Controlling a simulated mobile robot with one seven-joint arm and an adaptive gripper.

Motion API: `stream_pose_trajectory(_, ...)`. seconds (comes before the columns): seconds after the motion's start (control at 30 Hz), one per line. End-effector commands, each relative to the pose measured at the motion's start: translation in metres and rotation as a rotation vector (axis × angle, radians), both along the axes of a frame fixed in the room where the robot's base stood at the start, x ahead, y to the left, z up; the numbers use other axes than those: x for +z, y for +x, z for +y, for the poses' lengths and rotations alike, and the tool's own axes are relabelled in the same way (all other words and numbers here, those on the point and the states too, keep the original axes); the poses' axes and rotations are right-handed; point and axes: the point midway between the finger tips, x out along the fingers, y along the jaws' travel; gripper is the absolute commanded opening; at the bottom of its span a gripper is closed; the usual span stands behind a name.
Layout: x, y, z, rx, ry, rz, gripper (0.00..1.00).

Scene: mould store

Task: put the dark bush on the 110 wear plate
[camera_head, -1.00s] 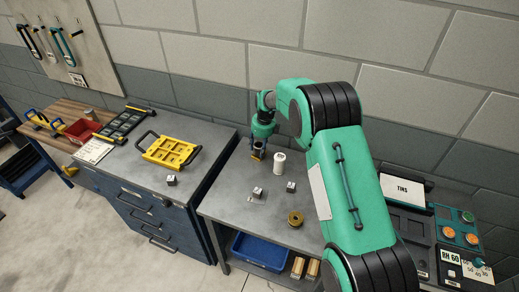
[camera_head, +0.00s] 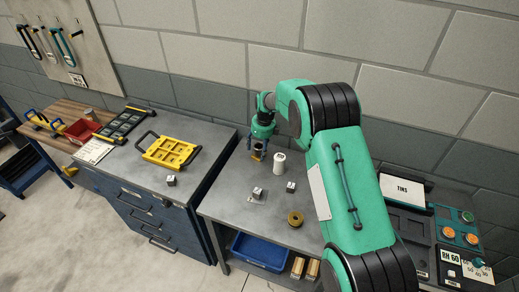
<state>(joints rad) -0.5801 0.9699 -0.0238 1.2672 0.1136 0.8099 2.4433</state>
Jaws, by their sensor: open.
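My gripper (camera_head: 257,153) points down at the back of the grey bench, near the wall. Its fingers are apart. A small orange-brown piece shows at the fingertips; I cannot tell whether it lies between or behind them. No piece is clearly recognisable as the dark bush, and no 110 marking is readable. Two small dark blocks with pale faces, one left (camera_head: 257,193) and one right (camera_head: 291,187), stand on the bench in front of my gripper. A brown-gold ring (camera_head: 295,219) lies nearer the front edge.
A white cylinder (camera_head: 279,164) stands just right of my gripper. A yellow compartment tray (camera_head: 170,151) and another small block (camera_head: 171,180) are on the left cabinet. A blue bin (camera_head: 260,252) sits below. The bench's front left is clear.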

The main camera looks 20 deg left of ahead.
Motion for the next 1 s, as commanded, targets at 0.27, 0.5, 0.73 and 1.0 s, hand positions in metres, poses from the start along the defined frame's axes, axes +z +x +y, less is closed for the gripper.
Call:
stream_pose_trajectory(0.27,0.023,-0.001,-0.003,0.000,0.001,-0.001,0.64)
stream_pose_trajectory(0.5,0.060,-0.003,-0.008,0.000,0.001,-0.001,0.64)
stream_pose_trajectory(0.73,0.096,-0.005,-0.013,-0.001,0.001,-0.001,0.64)
stream_pose_trajectory(1.0,0.118,-0.006,-0.016,-0.001,0.000,0.000,0.64)
